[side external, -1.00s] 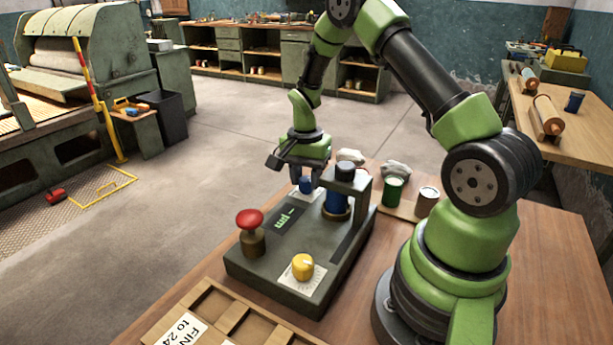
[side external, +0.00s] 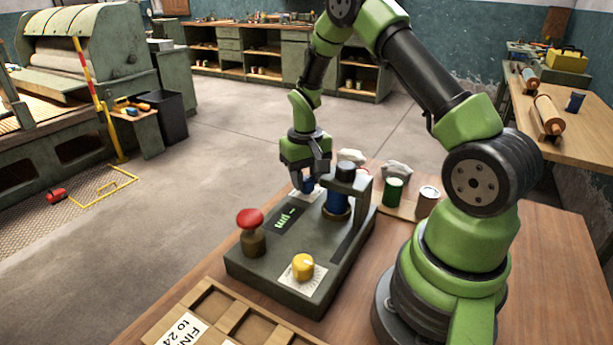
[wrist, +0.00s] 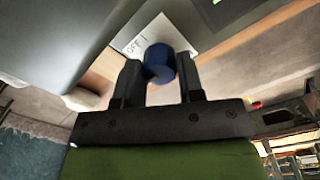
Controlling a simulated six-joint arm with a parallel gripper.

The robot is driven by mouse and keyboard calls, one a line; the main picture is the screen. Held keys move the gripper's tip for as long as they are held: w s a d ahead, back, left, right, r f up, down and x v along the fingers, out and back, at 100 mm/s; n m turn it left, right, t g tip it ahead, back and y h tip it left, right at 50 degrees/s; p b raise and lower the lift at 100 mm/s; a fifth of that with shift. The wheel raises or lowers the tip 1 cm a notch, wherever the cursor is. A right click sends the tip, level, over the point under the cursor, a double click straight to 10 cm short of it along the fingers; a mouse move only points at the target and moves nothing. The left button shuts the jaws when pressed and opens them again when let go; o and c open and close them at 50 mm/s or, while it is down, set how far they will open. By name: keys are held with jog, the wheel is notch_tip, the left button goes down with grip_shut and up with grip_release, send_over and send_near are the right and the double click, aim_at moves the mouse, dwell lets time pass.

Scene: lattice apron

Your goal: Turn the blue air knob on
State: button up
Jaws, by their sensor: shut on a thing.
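The blue air knob (wrist: 160,62) sits on a white label plate (wrist: 135,42) at the far end of the grey control panel (side external: 262,262). The word OFF and a short line show on the plate in the wrist view. My gripper (side external: 305,184) points down over the knob (side external: 308,186), with its fingers shut on the knob's two sides. In the wrist view my gripper (wrist: 160,75) has one finger on each side of the knob. In the side view the fingers hide much of the knob, and its pointer cannot be made out.
A red mushroom button (side external: 250,218) and a yellow knob (side external: 303,266) are nearer on the panel. Cans (side external: 394,188) and pale cloths stand behind.

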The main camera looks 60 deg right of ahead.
aim_at(305, 179)
jog(key=shift+n, duration=0.7)
jog(key=o, duration=0.9)
notch_tip(305, 179, up, 10)
jog(key=shift+w+a, duration=0.1)
